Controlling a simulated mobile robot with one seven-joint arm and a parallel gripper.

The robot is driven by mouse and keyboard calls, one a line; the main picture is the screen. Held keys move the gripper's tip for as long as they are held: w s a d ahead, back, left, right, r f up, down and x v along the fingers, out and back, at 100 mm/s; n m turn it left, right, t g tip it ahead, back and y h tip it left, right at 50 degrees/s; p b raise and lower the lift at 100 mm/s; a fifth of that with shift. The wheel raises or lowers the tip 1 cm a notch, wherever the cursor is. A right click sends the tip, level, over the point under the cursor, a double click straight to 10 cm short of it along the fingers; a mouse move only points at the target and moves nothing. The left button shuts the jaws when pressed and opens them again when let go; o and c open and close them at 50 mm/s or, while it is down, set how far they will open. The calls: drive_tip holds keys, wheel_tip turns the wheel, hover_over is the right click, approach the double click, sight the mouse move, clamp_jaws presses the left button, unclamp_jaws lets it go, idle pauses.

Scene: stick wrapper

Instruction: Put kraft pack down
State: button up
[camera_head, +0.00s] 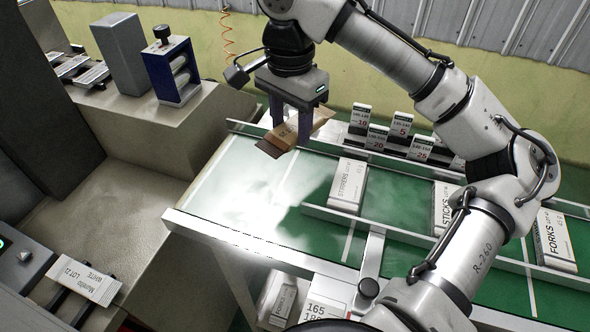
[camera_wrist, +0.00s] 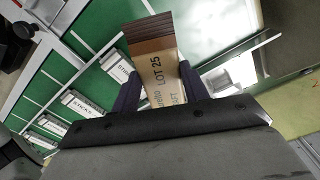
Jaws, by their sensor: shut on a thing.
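The kraft pack (camera_head: 296,131) is a brown pack with a darker end. It is held tilted between the fingers of my gripper (camera_head: 290,128), above the far left part of the green conveyor belt. In the wrist view the kraft pack (camera_wrist: 158,75) shows "LOT 25" lettering and sits between the two dark fingers of my gripper (camera_wrist: 155,88). My gripper is shut on it. Part of the pack is hidden behind a finger in the head view.
The green belt (camera_head: 310,187) has free room below the pack. Number blocks (camera_head: 400,124) line the far rail. A white pack (camera_head: 85,281) lies at lower left.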

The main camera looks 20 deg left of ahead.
sight(291, 184)
wheel_tip(291, 184, down, 13)
drive_tip(key=shift+r+p, duration=0.15)
drive_tip(key=shift+p, duration=0.5)
drive_tip(key=o, duration=1)
drive_tip(key=shift+c, duration=0.2)
drive_tip(key=shift+o, duration=0.3)
